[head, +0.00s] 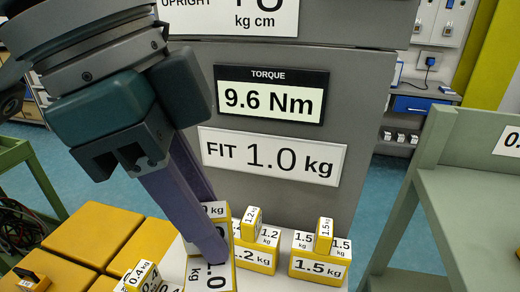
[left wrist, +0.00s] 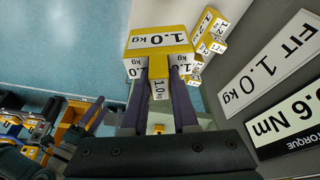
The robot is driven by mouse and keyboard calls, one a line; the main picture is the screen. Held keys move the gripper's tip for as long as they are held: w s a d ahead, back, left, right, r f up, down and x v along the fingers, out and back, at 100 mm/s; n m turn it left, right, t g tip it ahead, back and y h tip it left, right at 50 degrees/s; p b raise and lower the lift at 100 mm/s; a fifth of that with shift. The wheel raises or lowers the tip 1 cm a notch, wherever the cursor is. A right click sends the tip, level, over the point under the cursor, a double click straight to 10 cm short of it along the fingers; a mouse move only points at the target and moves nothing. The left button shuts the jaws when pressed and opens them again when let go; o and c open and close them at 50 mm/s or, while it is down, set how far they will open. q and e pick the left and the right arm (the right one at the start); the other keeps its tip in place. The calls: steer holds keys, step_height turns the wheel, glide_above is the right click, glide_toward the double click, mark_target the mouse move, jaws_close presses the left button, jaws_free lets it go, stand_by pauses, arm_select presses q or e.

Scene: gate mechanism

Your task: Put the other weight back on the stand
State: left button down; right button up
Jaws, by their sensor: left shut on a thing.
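My left gripper (head: 212,240) reaches down from the upper left and is shut on the handle of a yellow 1.0 kg weight (head: 217,278) with white labels. In the left wrist view the 1.0 kg weight (left wrist: 158,42) sits between the two purple fingers. The fingers and label hide part of it in the head view. It is beside the 1.2 kg weight (head: 257,258), at the pale stand surface (head: 172,265); I cannot tell whether it touches the surface. A 1.5 kg weight (head: 319,266) stands further right.
The grey panel behind shows "9.6 Nm" on the torque display (head: 270,96) and "1.0 kg" on the FIT sign (head: 271,157). Yellow blocks (head: 99,234) and a 0.4 kg weight (head: 136,275) are at left. A green-grey cart (head: 480,190) stands at right.

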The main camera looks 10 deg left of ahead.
arm_select(q)
step_height(320, 180, down, 13)
steer(key=b, duration=0.1)
steer(key=shift+f+b, duration=0.15)
steer(key=shift+b, duration=0.25)
steer(key=shift+f, duration=0.1)
steer(key=c, duration=1.2)
jaws_free()
steer(key=shift+f, duration=0.15)
steer(key=o, duration=0.5)
